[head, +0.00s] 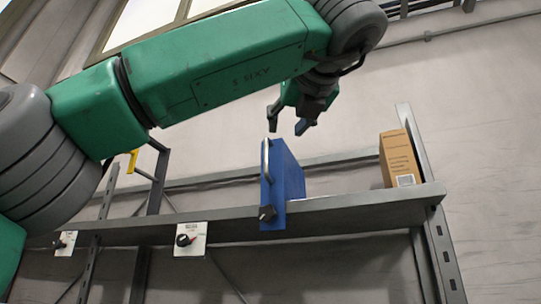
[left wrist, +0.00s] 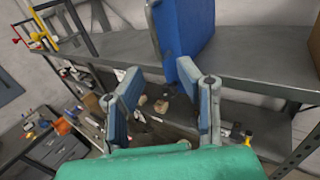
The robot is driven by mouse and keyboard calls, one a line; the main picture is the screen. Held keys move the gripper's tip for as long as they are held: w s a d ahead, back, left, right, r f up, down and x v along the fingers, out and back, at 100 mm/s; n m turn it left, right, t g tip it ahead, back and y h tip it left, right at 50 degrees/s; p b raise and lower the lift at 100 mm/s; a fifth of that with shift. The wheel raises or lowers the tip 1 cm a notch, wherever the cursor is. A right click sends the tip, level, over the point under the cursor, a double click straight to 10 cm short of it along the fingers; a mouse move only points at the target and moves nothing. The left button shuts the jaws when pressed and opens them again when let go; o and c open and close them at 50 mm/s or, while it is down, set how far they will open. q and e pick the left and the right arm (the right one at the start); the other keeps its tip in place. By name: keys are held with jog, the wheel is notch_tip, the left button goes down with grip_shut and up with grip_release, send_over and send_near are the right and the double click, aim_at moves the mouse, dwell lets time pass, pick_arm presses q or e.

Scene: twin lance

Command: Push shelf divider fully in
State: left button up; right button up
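The blue shelf divider (head: 285,178) stands upright on the grey shelf (head: 345,209). Its front edge, with a pale strip and a dark knob at the bottom, sticks out past the shelf's front edge. It also shows at the top of the left wrist view (left wrist: 184,30). My left gripper (head: 288,127) is above the divider in the head view, its fingers apart with nothing between them. In the left wrist view the open fingers (left wrist: 165,103) point toward the divider, and I cannot tell whether one touches it. My right gripper is not in view.
A brown cardboard box (head: 397,158) stands on the shelf at the right. Two white plates with knobs (head: 190,239) are on the shelf's front at the left. The shelf top between divider and box is clear. Cluttered benches (left wrist: 62,140) lie below.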

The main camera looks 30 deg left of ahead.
pick_arm(q)
jog(key=p, duration=0.1)
send_near(267, 156)
jog(key=a, duration=0.2)
jog(key=shift+w+d+p+x, duration=0.15)
jog(key=shift+p+x, duration=0.2)
jog(key=shift+x, duration=1.2)
jog(key=shift+w+d+p+x, duration=0.2)
jog(key=shift+p+x, duration=0.15)
jog(key=shift+x, duration=1.2)
jog(key=shift+w+d+p+x, duration=0.15)
jog(key=shift+p+x, duration=0.2)
jog(key=shift+x, duration=1.15)
grip_shut()
